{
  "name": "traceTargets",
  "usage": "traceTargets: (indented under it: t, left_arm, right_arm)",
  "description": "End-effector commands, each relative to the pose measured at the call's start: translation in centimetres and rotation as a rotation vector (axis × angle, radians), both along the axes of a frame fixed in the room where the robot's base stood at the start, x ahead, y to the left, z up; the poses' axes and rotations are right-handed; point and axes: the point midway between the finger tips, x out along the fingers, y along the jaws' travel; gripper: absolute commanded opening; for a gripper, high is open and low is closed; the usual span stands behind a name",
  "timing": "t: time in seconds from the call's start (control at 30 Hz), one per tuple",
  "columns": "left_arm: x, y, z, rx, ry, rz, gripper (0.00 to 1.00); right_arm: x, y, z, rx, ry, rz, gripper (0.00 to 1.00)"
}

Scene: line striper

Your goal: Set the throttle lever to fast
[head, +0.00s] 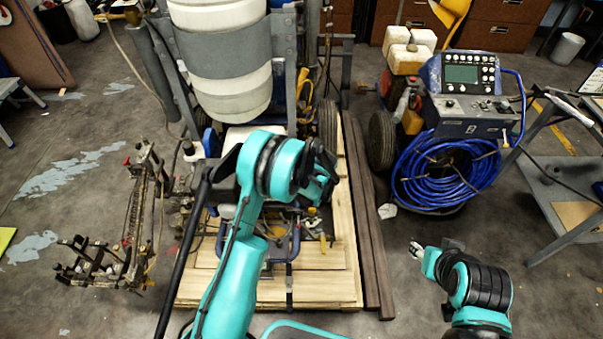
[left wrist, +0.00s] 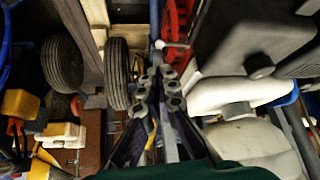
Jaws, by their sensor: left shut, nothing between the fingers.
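The line striper (head: 222,60), with its large white tank, stands on a wooden pallet in the middle of the head view. My left arm reaches over it, and its own links mostly hide the left gripper there. In the left wrist view the left gripper (left wrist: 159,72) is shut and empty, its fingertips together. A small pale lever-like part with a round end (left wrist: 172,45) shows just beyond the tips, next to a red slotted part (left wrist: 177,20). I cannot tell whether it is the throttle lever, or whether the tips touch it. My right gripper (head: 430,258) is over the floor at lower right; its fingers are unclear.
A dark engine-side housing (left wrist: 250,40) and a white rounded part (left wrist: 235,95) lie close to the left gripper. The wooden pallet (head: 335,285) is under the machine. A second machine with coiled blue hose (head: 440,170) stands at right. A metal cart (head: 560,190) is farther right.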

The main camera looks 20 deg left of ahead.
Motion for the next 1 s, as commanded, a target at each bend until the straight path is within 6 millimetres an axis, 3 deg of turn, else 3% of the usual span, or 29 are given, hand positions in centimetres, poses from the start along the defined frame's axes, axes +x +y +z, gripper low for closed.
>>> traceTargets:
  t: [0.17, 0.7, 1.0]
  left_arm:
    - [0.7, 0.4, -1.2, 0.0, 0.0, 0.001, 0.0]
    - [5.7, 3.8, -10.0, 0.0, 0.0, 0.001, 0.0]
    - [6.8, 4.4, -11.4, 0.0, 0.0, -0.001, 0.0]
  right_arm:
    - [0.0, 0.0, -0.6, 0.0, 0.0, 0.0, 0.4]
    - [0.0, 0.0, -4.9, 0.0, 0.0, 0.0, 0.4]
    - [0.0, 0.0, -5.7, 0.0, 0.0, 0.0, 0.4]
